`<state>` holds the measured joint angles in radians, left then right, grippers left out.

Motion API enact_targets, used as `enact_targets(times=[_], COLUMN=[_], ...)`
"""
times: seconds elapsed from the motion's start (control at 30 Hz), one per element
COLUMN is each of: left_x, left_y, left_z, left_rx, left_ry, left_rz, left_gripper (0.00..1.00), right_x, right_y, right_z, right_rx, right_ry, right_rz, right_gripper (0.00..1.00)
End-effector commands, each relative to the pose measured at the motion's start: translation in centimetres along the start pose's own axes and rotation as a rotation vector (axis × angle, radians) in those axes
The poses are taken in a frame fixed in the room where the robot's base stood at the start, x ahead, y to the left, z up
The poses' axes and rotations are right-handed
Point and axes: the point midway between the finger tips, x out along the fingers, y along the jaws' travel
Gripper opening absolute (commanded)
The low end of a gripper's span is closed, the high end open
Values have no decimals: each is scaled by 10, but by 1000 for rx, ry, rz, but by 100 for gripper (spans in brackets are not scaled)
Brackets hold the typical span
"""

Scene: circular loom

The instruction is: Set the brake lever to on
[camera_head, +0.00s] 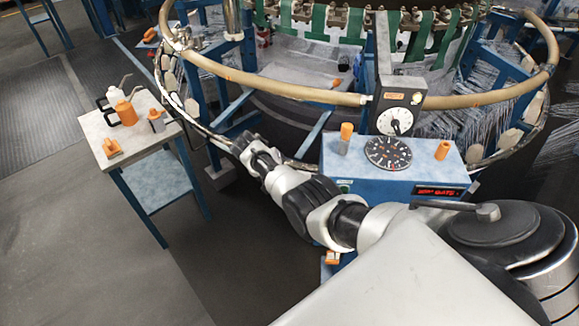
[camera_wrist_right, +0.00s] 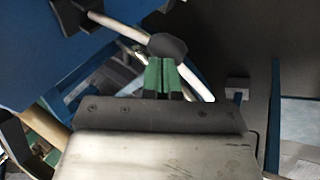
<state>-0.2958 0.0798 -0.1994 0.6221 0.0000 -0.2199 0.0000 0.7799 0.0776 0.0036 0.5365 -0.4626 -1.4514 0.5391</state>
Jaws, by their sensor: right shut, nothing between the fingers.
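In the right wrist view, a pale metal lever with a dark round knob (camera_wrist_right: 167,46) reaches from a dark mount on a blue panel at the upper left. It appears to be the brake lever; I see no on or off marking. My right gripper (camera_wrist_right: 164,74) is shut and empty, its green fingertips just below the knob. I cannot tell whether they touch it. In the head view my right gripper (camera_head: 246,147) is beside the loom's lower left rim, and I cannot make out the lever there. My left gripper is not in view.
A blue control box (camera_head: 349,186) with a black dial and red display stands right of my gripper. A small side table (camera_head: 93,125) with an oil can and orange items stands left. The loom's tan ring (camera_head: 270,86) lies behind. Open floor lies at lower left.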

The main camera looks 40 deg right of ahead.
Motion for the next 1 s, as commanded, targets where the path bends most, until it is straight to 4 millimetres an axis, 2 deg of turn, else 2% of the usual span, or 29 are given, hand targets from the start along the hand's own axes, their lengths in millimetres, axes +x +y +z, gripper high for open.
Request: enact_targets(times=[0.03, 0.23, 0.4, 0.7, 1.0], left_x=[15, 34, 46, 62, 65], left_y=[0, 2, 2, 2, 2], left_z=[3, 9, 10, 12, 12], left_rx=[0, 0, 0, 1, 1], left_ry=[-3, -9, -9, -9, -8], left_rz=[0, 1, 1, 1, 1], left_gripper=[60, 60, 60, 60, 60], right_x=[9, 17, 25, 38, 41], right_y=[-6, -10, -14, -20, -21], right_z=[0, 2, 3, 5, 6], right_rx=[-7, -32, -27, -29, -28], right_ry=[-4, -21, -20, -19, -19], right_rz=[31, 139, 130, 128, 127], right_gripper=[0, 0, 0, 0, 0])
